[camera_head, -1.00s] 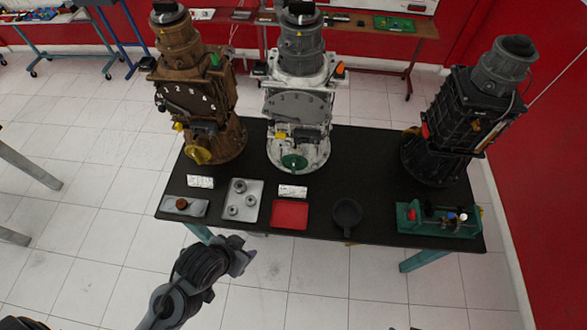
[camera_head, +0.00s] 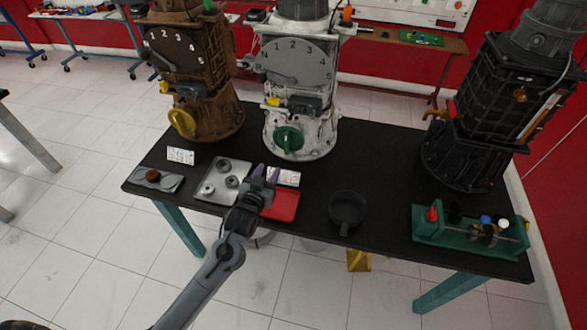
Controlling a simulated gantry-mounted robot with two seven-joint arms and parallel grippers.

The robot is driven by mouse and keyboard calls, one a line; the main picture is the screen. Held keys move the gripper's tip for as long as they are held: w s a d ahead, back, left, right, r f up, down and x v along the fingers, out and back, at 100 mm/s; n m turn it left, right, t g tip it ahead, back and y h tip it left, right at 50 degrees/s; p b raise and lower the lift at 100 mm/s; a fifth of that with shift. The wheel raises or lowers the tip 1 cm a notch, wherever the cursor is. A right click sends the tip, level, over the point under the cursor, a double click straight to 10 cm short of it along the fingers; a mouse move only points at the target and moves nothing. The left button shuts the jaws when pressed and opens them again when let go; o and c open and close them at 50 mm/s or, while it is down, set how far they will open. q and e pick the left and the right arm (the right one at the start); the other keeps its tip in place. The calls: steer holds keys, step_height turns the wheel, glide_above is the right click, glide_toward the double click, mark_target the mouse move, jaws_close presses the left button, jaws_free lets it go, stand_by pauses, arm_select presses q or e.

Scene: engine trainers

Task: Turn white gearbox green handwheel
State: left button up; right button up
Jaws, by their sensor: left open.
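The white gearbox (camera_head: 299,80) stands upright at the back middle of the black table. Its green handwheel (camera_head: 288,139) is low on its front, and a grey numbered dial (camera_head: 296,62) is above it. My left gripper (camera_head: 266,176) is open and empty, its two fingers pointing up and away over the table between the grey tray and the red tray. It is below and a little left of the green handwheel, apart from it. My right gripper is not in view.
A brown gearbox (camera_head: 188,75) with a yellow handwheel (camera_head: 181,122) stands left, a black gearbox (camera_head: 491,105) right. In front are a grey tray (camera_head: 207,196) with rings, a red tray (camera_head: 284,207), a black pan (camera_head: 347,209) and a green fixture (camera_head: 441,235).

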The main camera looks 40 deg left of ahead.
mark_target(286, 143)
arm_select(q)
steer(key=shift+n+t+y, duration=0.5)
steer(key=shift+t, duration=0.1)
steer(key=f+b+x, duration=0.1)
steer(key=b+x, duration=0.3)
steer(key=x, duration=0.1)
steer(key=f+b+x, duration=0.1)
steer(key=b+x, duration=0.3)
steer(key=x, duration=0.1)
steer(key=f+b+x, duration=0.1)
steer(key=b+x, duration=0.3)
steer(key=x, duration=0.2)
steer(key=shift+w+d+f, duration=0.1)
steer(key=shift+w+d, duration=0.05)
steer(key=shift+d, duration=0.25)
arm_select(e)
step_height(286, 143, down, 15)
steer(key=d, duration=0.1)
arm_select(q)
jaws_close()
